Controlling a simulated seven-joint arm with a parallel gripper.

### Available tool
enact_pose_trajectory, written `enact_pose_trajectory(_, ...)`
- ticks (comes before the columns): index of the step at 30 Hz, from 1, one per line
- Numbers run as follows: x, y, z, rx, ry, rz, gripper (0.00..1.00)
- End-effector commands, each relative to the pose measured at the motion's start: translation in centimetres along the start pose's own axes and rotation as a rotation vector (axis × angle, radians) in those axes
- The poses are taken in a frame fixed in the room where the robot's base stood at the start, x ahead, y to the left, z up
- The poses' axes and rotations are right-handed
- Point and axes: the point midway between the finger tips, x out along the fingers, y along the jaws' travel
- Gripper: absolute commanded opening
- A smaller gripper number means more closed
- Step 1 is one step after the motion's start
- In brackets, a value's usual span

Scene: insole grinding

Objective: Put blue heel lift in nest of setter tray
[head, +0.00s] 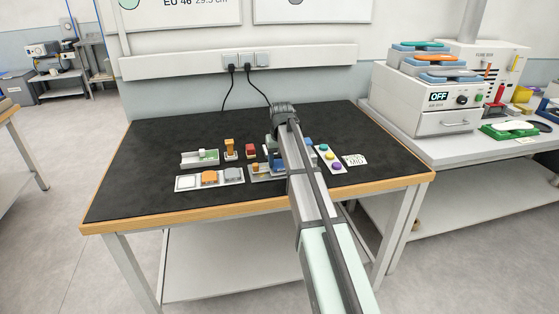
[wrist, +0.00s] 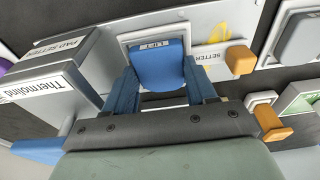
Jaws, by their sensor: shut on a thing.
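The blue heel lift (wrist: 158,65), with small dark lettering on one edge, is between the blue fingers of my gripper (wrist: 161,84) in the wrist view. My gripper is shut on it. The lift is over the pale-rimmed nest of the setter tray (wrist: 212,62); I cannot tell whether it rests on the floor of the nest or is just above it. In the head view the setter tray (head: 258,177) shows left of my arm, which hides the lift and most of my gripper.
A grey pad setter box (wrist: 55,75) stands close left of my fingers in the wrist view. An orange post (wrist: 240,60) is at the right. In the head view a tray of several pads (head: 191,182) and a panel of coloured buttons (head: 339,168) flank my arm. The front mat is clear.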

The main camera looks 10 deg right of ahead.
Motion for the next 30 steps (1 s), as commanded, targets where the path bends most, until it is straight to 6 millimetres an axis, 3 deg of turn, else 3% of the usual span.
enact_pose_trajectory(6,0.06,0.0,0.0,0.0,0.0,0.0,0.28)
enact_pose_trajectory(7,0.06,0.0,0.0,0.0,0.0,0.0,0.57)
enact_pose_trajectory(16,0.06,0.0,0.0,0.0,0.0,0.0,0.86)
enact_pose_trajectory(30,-0.62,0.05,-0.15,0.0,0.001,0.001,0.86)
